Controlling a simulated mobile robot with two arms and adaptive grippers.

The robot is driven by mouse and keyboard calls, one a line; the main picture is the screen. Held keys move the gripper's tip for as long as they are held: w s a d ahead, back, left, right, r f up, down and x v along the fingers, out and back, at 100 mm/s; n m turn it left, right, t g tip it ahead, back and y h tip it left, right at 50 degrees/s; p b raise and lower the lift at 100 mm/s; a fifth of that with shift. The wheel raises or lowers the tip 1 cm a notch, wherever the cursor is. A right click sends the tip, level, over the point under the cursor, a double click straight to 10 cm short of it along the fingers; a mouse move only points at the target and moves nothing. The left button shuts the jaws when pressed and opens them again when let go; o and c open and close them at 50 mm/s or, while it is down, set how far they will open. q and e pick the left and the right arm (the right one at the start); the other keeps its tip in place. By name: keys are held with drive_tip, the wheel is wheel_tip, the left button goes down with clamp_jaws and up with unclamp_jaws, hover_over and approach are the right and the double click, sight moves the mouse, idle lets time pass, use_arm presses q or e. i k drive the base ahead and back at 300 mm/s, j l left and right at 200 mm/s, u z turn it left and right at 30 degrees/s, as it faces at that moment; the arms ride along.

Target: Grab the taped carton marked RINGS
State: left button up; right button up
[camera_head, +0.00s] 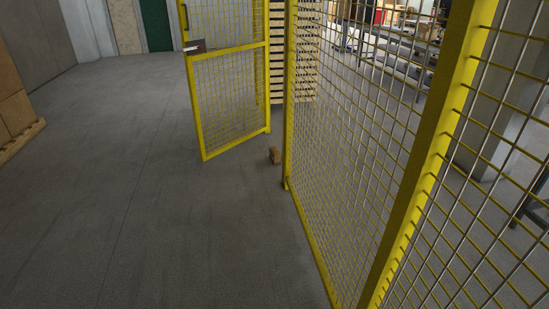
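No carton with a readable RINGS mark shows in the head view. Several small boxes (380,16) stand far off behind the fence, too small to tell tape or lettering. A small brown block (275,155) sits on the floor near the gate's foot; I cannot tell whether it is a carton. Neither of my grippers is in view.
A yellow mesh fence (365,150) fills the right side. A yellow mesh gate (230,85) stands open beside it. Stacked pallets (303,60) stand behind. Large brown cartons (14,95) on a pallet (22,140) are at left. The grey floor (150,190) between is clear.

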sight(274, 156)
drive_tip(key=i+u, duration=0.3)
drive_tip(key=i, duration=3.8)
